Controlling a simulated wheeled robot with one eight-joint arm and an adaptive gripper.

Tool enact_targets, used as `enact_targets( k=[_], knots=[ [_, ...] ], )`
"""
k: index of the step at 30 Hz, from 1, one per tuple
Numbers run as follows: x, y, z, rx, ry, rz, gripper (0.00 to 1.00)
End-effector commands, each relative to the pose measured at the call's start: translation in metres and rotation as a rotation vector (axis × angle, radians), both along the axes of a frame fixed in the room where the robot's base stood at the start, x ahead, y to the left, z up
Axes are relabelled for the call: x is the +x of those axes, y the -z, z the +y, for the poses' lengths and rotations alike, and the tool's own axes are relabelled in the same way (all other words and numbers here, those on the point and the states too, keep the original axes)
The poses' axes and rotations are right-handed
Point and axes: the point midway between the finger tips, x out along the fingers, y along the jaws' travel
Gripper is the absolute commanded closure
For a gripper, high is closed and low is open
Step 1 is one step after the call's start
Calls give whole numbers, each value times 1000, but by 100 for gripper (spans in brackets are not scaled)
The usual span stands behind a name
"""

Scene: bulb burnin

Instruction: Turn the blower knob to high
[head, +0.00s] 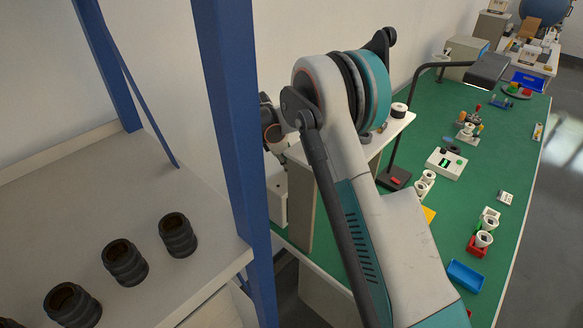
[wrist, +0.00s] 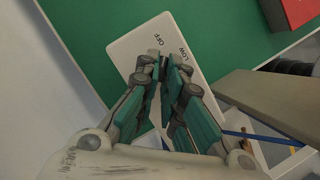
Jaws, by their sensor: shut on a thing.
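In the wrist view a white panel (wrist: 127,42) carries the printed words OFF and LOW. My gripper (wrist: 163,65) reaches over this panel, with its fingertips close together just beside those words. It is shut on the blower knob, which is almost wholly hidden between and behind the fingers. I cannot read where the knob points, and no HIGH label shows. In the head view my arm covers most of the gripper, and the knob is not visible there.
A red box (wrist: 300,10) and a grey-brown board (wrist: 270,103) lie right of the panel in the wrist view. In the head view a blue post (head: 232,130) stands close left of my arm. A green bench (head: 455,205) with several small items extends to the right.

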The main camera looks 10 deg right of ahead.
Motion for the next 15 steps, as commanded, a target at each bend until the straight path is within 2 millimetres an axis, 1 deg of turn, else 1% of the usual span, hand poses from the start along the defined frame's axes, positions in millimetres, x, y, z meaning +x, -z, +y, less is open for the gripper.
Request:
enact_targets(
  k=[15],
  knots=[
    [7,1,-3,1,488,0,100]
  ],
)
